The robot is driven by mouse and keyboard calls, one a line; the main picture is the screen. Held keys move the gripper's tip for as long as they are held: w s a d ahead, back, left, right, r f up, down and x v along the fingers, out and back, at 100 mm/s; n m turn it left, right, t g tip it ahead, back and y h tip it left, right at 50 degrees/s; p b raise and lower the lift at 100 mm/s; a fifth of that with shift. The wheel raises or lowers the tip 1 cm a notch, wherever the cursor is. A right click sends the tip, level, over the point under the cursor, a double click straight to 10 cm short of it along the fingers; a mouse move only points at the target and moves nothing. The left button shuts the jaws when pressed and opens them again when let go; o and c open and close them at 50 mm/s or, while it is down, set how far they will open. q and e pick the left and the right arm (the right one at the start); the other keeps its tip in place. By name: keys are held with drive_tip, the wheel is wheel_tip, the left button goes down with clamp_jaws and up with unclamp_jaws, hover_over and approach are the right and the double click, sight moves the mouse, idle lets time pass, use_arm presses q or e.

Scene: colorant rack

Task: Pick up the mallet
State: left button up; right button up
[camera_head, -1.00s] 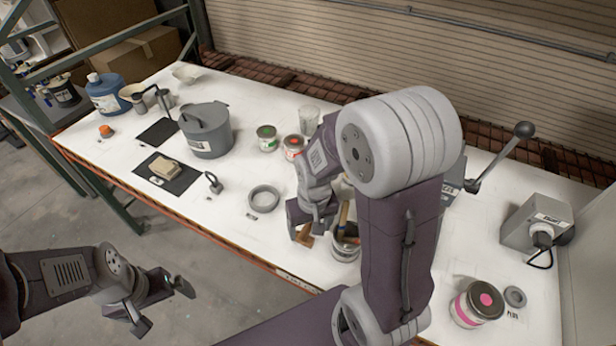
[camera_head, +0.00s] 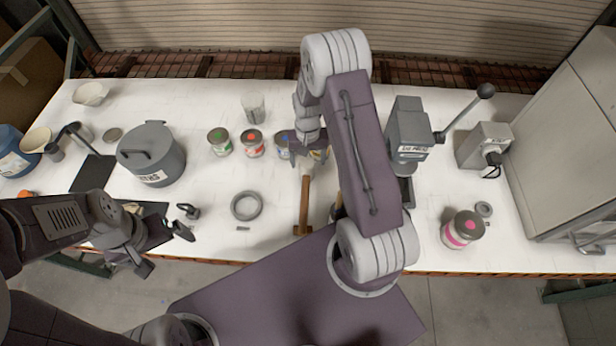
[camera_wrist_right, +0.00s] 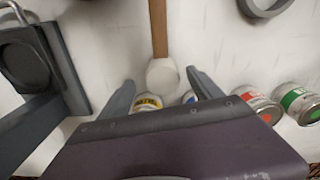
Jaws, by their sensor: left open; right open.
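The mallet has a wooden handle (camera_head: 304,208) that lies on the white table and points toward the front edge. In the right wrist view its pale head (camera_wrist_right: 163,77) and wooden handle (camera_wrist_right: 158,28) show. My right gripper (camera_head: 309,159) is open above the head end. In the wrist view the head lies between the two spread fingers of the right gripper (camera_wrist_right: 162,88), with gaps on both sides; I cannot tell the height between them. My left gripper (camera_head: 166,250) is open and empty near the table's front left edge.
A grey ring (camera_head: 247,206) lies left of the handle, and a grey pot (camera_head: 151,155) stands further left. A grey lever press (camera_head: 409,130) stands to the right.

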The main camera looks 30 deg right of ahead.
drive_tip(key=shift+s+f, duration=0.1)
drive_tip(key=shift+f, duration=0.3)
drive_tip(key=shift+w+f, duration=0.2)
drive_tip(key=shift+f, duration=0.05)
drive_tip(key=shift+w+a+f+p, duration=0.1)
drive_tip(key=shift+w+f+p, duration=0.1)
drive_tip(key=shift+f+p, duration=0.1)
drive_tip(key=f+p, duration=0.1)
drive_tip(key=f, duration=0.1)
drive_tip(key=f+p, duration=0.1)
drive_tip(key=shift+s+a+f, duration=0.1)
drive_tip(key=shift+s+f, duration=0.1)
drive_tip(key=shift+f, duration=0.2)
drive_tip(key=shift+s+f, duration=0.15)
drive_tip(key=shift+f, duration=0.3)
drive_tip(key=c, duration=0.7)
clamp_jaws()
use_arm(q)
drive_tip(key=r, duration=0.2)
drive_tip(key=shift+w+a+r, duration=0.1)
drive_tip(key=shift+w+r, duration=0.2)
drive_tip(key=shift+r, duration=0.1)
use_arm(e)
drive_tip(key=shift+r, duration=0.15)
